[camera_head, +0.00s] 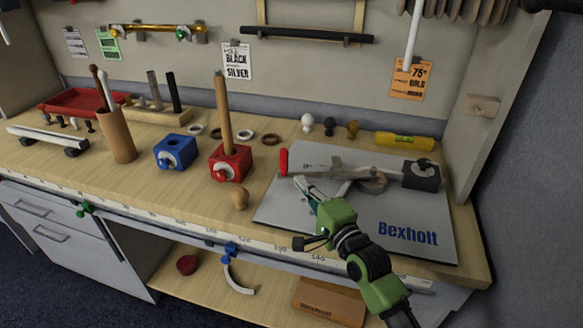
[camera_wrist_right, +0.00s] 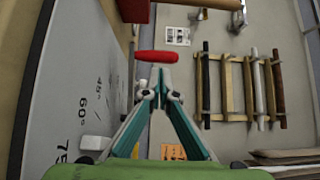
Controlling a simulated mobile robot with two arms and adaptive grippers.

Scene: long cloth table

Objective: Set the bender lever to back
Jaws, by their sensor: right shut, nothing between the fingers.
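The bender is a grey plate marked Bexholt (camera_head: 408,236) at the right of the table in the head view. Its lever ends in a red handle (camera_head: 283,162), at the plate's far-left side; the bar runs right toward a round grey die (camera_head: 373,182). My right gripper (camera_head: 306,188) is over the plate, on the near side of the handle. In the wrist view the red handle (camera_wrist_right: 157,56) lies just beyond the closed fingertips (camera_wrist_right: 158,92). The fingers are shut and empty; whether they touch the handle I cannot tell. My left gripper is out of view.
A dark block (camera_head: 421,176) is at the plate's right. A yellow level (camera_head: 404,141) lies behind the plate. A red block (camera_head: 230,163) with an upright wooden rod and a wooden knob (camera_head: 239,200) stand left of it. A wall panel closes off the right side.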

